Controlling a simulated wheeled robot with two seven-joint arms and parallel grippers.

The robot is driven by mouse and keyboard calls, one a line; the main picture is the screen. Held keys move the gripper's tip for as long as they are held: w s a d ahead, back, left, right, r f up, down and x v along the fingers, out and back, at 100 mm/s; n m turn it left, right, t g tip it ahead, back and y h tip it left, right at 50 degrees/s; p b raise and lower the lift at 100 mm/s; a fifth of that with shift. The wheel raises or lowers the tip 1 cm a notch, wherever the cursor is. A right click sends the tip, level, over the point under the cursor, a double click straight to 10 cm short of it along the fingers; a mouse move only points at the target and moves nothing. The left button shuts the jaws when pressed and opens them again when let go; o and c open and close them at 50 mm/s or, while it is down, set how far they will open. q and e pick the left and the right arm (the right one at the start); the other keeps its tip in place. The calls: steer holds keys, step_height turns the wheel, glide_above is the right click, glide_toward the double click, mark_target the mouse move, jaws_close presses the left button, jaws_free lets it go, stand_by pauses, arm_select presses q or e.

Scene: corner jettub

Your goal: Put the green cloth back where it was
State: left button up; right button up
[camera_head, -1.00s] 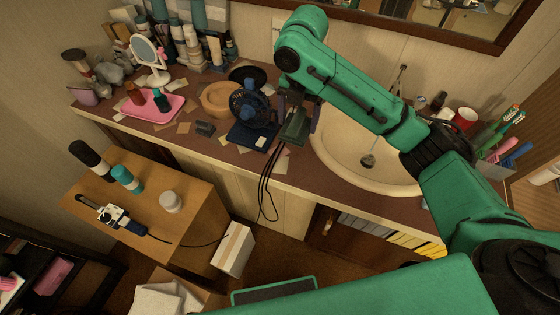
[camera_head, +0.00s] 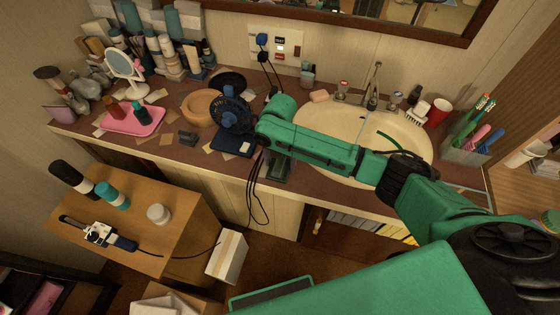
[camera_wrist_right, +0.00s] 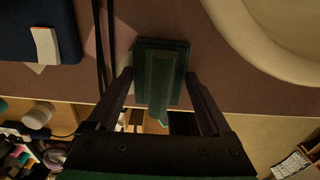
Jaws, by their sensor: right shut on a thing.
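The dark green cloth (camera_head: 281,170) is a folded piece at the counter's front edge, left of the sink. In the right wrist view the cloth (camera_wrist_right: 161,72) lies between the two dark fingers of my right gripper (camera_wrist_right: 160,92), with the brown counter top behind it. My right gripper (camera_head: 276,160) is shut on the cloth in the head view, where my green arm partly covers it. I cannot tell whether the cloth touches the counter. My left gripper is not in view.
A blue fan (camera_head: 235,112) stands left of the cloth, its black cables (camera_head: 254,190) hanging over the counter front. The sink (camera_head: 345,122) is to the right. A wooden side table (camera_head: 180,205) and a white box (camera_head: 227,256) stand below.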

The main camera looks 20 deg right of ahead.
steer(key=o, duration=1.4)
step_height(320, 180, up, 12)
steer(key=shift+r+b, duration=0.1)
steer(key=shift+b, duration=0.3)
